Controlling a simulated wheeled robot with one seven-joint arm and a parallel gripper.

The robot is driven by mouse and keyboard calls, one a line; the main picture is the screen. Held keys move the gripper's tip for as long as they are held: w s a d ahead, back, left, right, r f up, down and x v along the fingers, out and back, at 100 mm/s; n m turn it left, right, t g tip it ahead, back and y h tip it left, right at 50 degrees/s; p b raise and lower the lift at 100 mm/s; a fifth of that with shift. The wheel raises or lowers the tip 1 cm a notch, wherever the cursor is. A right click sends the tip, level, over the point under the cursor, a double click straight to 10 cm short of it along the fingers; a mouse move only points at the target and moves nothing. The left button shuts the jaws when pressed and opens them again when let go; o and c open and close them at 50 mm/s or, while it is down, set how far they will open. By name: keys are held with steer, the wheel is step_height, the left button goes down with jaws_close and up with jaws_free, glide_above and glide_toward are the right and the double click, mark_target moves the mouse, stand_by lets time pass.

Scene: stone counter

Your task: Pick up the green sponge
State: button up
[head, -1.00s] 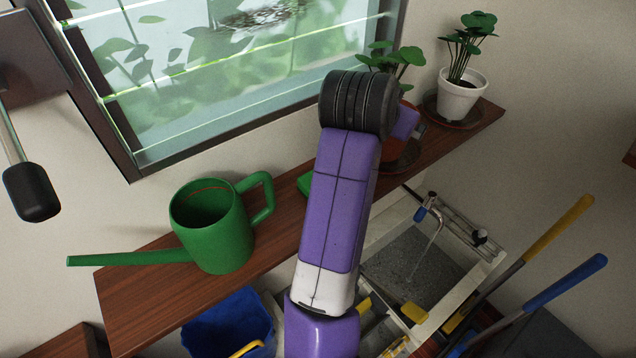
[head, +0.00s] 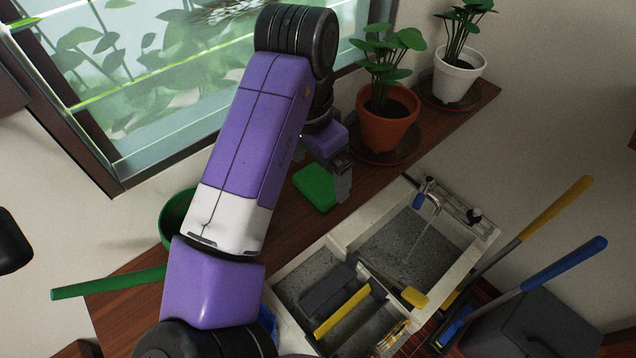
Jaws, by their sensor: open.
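The green sponge (head: 315,187) lies flat on the brown wooden shelf, left of the terracotta pot. My gripper (head: 338,190) points down at the sponge's right side, with a grey finger close to its edge. I cannot tell whether the finger touches it. The other finger is mostly hidden behind my purple wrist and arm. The gripper is open and the sponge rests on the shelf.
A terracotta pot (head: 386,128) and a white pot (head: 457,72) with plants stand to the right. A green watering can (head: 176,212) is partly hidden behind my arm. A sink (head: 400,246) with running water lies below the shelf (head: 437,122).

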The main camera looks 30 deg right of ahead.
mark_target(319, 181)
steer(key=shift+w+d+f, duration=0.15)
steer(key=shift+f, duration=2)
steer(key=c, duration=1.1)
steer(key=shift+c, duration=0.2)
steer(key=shift+r, duration=0.15)
step_height(319, 181, up, 20)
steer(key=shift+f+p, duration=0.1)
steer(key=shift+p, duration=0.4)
